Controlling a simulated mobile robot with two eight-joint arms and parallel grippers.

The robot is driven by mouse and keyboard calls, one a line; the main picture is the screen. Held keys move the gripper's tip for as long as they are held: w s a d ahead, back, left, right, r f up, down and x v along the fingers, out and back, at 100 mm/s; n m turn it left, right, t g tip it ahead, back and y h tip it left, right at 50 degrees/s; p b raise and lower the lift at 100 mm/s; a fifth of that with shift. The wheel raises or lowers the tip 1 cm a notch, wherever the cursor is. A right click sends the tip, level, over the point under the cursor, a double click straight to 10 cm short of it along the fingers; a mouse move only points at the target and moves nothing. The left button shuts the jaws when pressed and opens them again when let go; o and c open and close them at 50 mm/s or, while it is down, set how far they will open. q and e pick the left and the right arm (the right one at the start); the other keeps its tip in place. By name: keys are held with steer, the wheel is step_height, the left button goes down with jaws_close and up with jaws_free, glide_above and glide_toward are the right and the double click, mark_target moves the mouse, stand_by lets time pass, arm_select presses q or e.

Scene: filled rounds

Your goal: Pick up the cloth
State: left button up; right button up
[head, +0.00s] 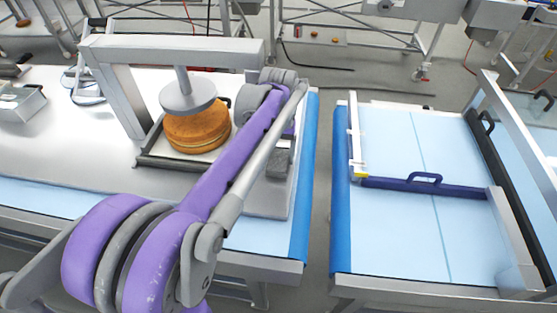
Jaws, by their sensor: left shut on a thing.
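My left arm reaches from the lower left up across the left-hand table, and its wrist bends down near the table's right end. My left gripper (280,163) is low over the right end of the grey-white machine base, partly hidden behind my own forearm. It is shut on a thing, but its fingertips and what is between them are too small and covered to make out. I cannot pick out a cloth clearly anywhere in the view. My right gripper is not in view.
A press (188,92) with a round plate stands over a brown, layered round cake (197,130) on a dark tray (160,160), left of my forearm. A gap of floor (325,140) separates the tables. The right conveyor (400,240) has a blue guide bar (425,188) across it.

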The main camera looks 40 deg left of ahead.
mark_target(281, 158)
arm_select(q)
steer(key=shift+c, duration=0.7)
steer(key=shift+r, duration=0.55)
steer(key=shift+w+d+r, duration=0.1)
steer(key=shift+d+r, duration=0.1)
steer(key=shift+r, duration=0.45)
steer(key=shift+w+d+r, duration=0.1)
steer(key=shift+d+r, duration=0.05)
steer(key=shift+r, duration=0.45)
steer(key=w+d, duration=0.4)
steer(key=d, duration=0.3)
steer(key=w+d+b, duration=0.1)
steer(key=w+d, duration=0.3)
steer(key=d, duration=0.4)
steer(key=shift+w, duration=0.2)
